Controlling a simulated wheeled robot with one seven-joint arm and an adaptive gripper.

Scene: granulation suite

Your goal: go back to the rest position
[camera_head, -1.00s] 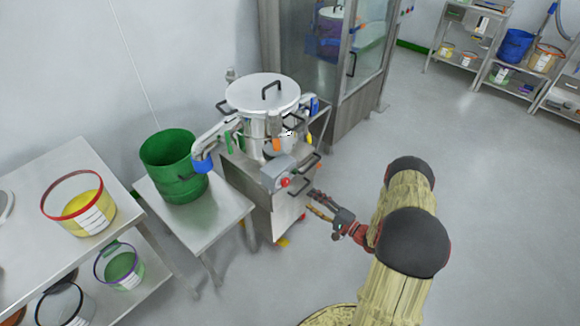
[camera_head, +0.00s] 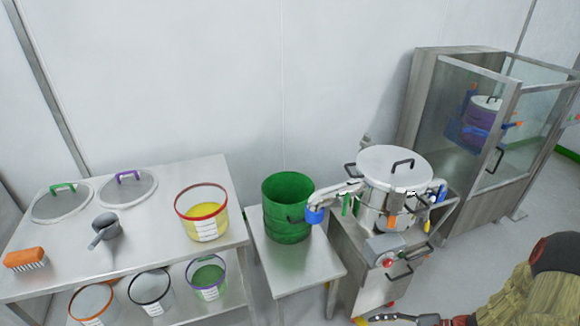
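My gripper (camera_head: 398,318) is at the bottom edge of the picture, in front of the steel machine. Only part of it shows, low and partly cut off, and I cannot tell how far its fingers are apart. No held thing shows there. My arm, in a yellowish cover with a dark joint, comes in from the lower right corner. The machine (camera_head: 385,250) has a lidded steel pot (camera_head: 395,168) on top and stands a short way beyond my gripper.
A small steel table (camera_head: 300,262) with a green bucket (camera_head: 287,210) stands left of the machine. Further left, a steel bench (camera_head: 150,240) holds a tub of yellow material (camera_head: 203,212), a scoop (camera_head: 103,228), a brush (camera_head: 25,259) and two lids. A glass cabinet (camera_head: 480,130) stands at the right.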

